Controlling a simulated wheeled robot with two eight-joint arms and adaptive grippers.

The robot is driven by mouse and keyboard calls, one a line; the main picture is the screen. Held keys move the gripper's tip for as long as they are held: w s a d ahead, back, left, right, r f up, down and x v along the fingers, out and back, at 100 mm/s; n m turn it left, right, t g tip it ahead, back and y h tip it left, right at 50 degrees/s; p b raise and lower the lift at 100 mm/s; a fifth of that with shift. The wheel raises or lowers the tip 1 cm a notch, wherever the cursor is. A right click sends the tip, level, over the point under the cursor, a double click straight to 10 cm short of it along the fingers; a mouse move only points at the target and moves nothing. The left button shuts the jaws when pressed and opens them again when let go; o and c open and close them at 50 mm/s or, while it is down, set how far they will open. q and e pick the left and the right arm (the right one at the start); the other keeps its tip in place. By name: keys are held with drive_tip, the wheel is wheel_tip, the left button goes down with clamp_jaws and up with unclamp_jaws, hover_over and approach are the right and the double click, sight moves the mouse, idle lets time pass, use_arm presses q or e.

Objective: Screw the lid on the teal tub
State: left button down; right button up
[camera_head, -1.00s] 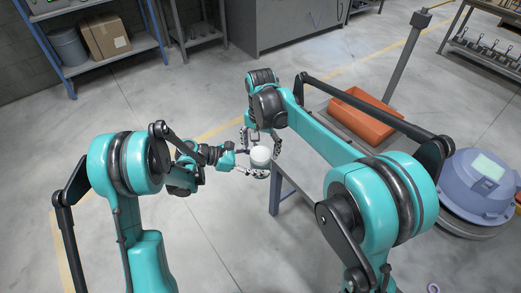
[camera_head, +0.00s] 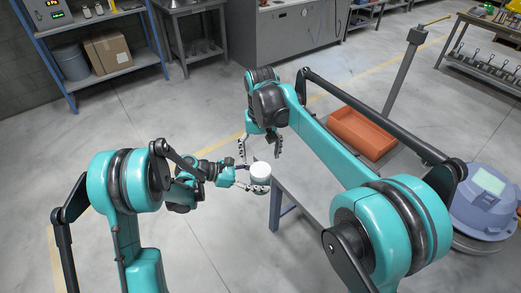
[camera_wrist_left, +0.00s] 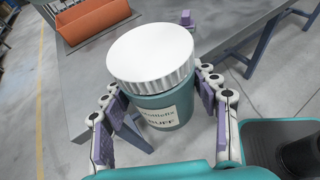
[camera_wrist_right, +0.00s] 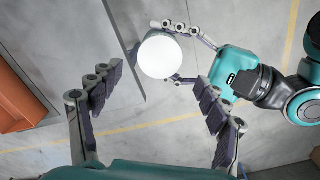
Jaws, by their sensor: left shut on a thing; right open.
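The teal tub (camera_wrist_left: 165,112) has a pale label and sits upright between the fingers of my left gripper (camera_wrist_left: 160,115), which is shut on it. The white ribbed lid (camera_wrist_left: 152,55) sits on top of the tub; whether it is threaded tight cannot be told. In the head view the lid (camera_head: 261,170) shows at my left gripper (camera_head: 245,178), beside the table's near corner. My right gripper (camera_head: 260,148) is open and empty, just above the lid. In the right wrist view the lid (camera_wrist_right: 160,55) lies beyond and between its spread fingers (camera_wrist_right: 152,100).
A grey table (camera_head: 311,181) stands right of the tub, with an orange bin (camera_head: 362,132) on it. A blue-grey round device (camera_head: 485,190) is at the far right. A blue shelf (camera_head: 100,67) with a box stands at the back left. Open floor lies under the tub.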

sight(261, 169)
drive_tip(key=n, duration=0.2)
drive_tip(key=r+n, duration=0.1)
drive_tip(key=n, duration=0.2)
drive_tip(key=shift+r+n, duration=0.35)
drive_tip(key=shift+n, duration=0.05)
drive_tip(key=shift+f, duration=4.05)
drive_tip(key=c, duration=1.2)
